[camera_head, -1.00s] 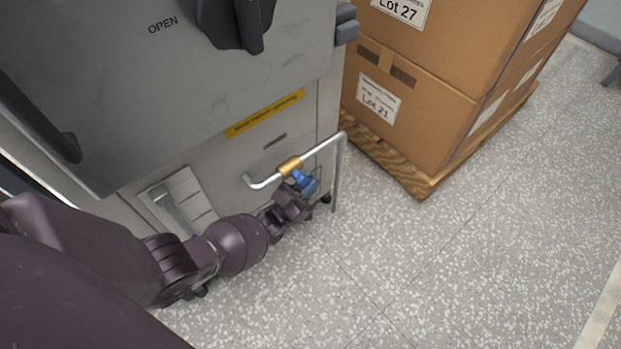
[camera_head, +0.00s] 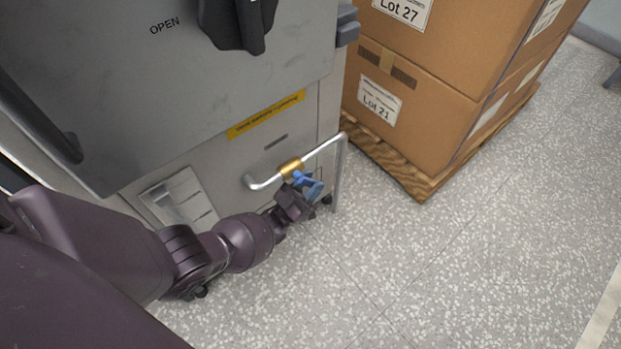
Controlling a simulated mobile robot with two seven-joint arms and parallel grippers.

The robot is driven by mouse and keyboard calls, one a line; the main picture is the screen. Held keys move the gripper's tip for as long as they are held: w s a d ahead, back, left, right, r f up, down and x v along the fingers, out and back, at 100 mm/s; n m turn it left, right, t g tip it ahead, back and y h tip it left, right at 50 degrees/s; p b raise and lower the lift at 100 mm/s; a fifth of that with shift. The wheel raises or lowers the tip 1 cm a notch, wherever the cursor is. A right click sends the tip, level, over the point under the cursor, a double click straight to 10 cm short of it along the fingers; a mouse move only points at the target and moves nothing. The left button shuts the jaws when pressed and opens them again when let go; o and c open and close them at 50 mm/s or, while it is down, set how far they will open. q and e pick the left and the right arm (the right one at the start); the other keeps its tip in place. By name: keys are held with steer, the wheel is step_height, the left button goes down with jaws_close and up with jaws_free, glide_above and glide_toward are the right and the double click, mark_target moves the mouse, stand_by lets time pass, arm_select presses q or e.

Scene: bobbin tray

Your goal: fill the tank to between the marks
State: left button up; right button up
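The grey metal machine (camera_head: 215,110) has a bent metal pipe (camera_head: 325,147) on its lower front, with a brass valve body (camera_head: 290,167) and a blue valve handle (camera_head: 311,188). A pale upright panel with dividing lines (camera_head: 190,196), perhaps the tank's level window, is set low in the front; my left arm covers its lower edge, and no liquid level can be read. My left gripper (camera_head: 300,198) is at the blue handle, just below the brass valve. Its fingers are too small and overlapped to show whether they grip the handle. My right gripper is not in view.
Stacked cardboard boxes (camera_head: 420,120) stand on a wooden pallet (camera_head: 415,184) right of the machine. A black knob (camera_head: 240,22) and a yellow label (camera_head: 266,114) are on the machine's front. The speckled floor (camera_head: 480,265) is clear at the lower right.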

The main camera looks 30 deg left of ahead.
arm_select(q)
steer(key=shift+o, duration=0.2)
steer(key=s+a+f+p, duration=0.1)
steer(key=s+a, duration=0.1)
steer(key=s, duration=0.5)
steer(key=s+a+f+p, duration=0.1)
steer(key=s+a, duration=0.2)
steer(key=s, duration=0.5)
steer(key=shift+a+f, duration=0.25)
steer(key=shift+f, duration=0.15)
